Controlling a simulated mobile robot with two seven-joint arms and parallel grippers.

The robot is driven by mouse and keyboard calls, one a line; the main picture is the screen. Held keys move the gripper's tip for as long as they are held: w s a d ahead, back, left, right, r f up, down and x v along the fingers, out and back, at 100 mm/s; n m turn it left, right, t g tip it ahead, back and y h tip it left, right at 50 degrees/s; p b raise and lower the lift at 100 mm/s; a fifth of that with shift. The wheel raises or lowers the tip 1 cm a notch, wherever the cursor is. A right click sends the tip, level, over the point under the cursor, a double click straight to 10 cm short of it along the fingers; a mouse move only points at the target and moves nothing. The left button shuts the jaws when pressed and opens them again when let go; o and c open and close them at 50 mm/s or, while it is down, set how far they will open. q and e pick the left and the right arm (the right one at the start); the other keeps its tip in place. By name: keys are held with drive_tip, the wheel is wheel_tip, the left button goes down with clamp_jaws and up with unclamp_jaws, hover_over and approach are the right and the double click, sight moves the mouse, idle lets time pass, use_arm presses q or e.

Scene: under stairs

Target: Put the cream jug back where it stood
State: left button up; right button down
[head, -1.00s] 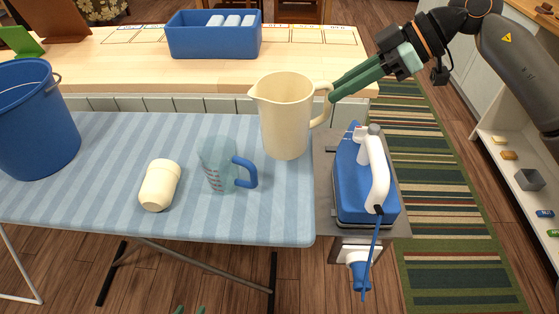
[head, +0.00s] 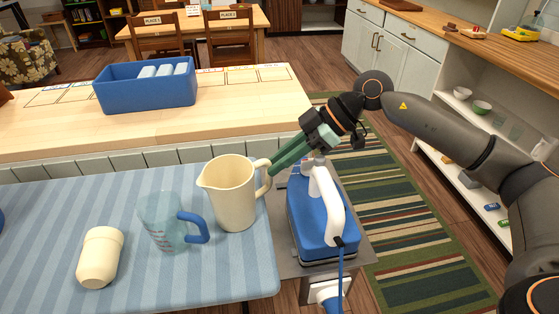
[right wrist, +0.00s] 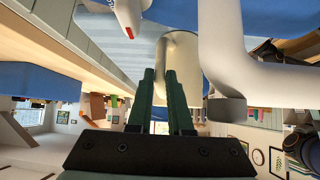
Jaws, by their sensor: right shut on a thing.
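The cream jug (head: 234,196) is upright at the right end of the striped ironing board (head: 50,230). I cannot tell whether its base touches the board. My right gripper (head: 268,169) comes from the right, its green fingers shut on the jug's handle. In the right wrist view the jug (right wrist: 183,62) shows beyond the fingers (right wrist: 163,85); the grip itself is partly hidden. A clear measuring cup (head: 163,225) with a blue handle stands left of the jug. My left gripper is out of view.
A blue and white iron (head: 311,222) stands on a grey rest close right of the jug, below my right arm. A cream cup-like item (head: 101,257) lies at the left. Behind is a wooden worktop (head: 240,98) with a blue crate (head: 147,95) of white items.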

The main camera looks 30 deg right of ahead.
drive_tip(key=c, duration=1.2)
unclamp_jaws()
drive_tip(key=o, duration=0.4)
drive_tip(key=shift+c, duration=0.2)
drive_tip(key=v, duration=1.2)
drive_tip(key=shift+p, duration=0.4)
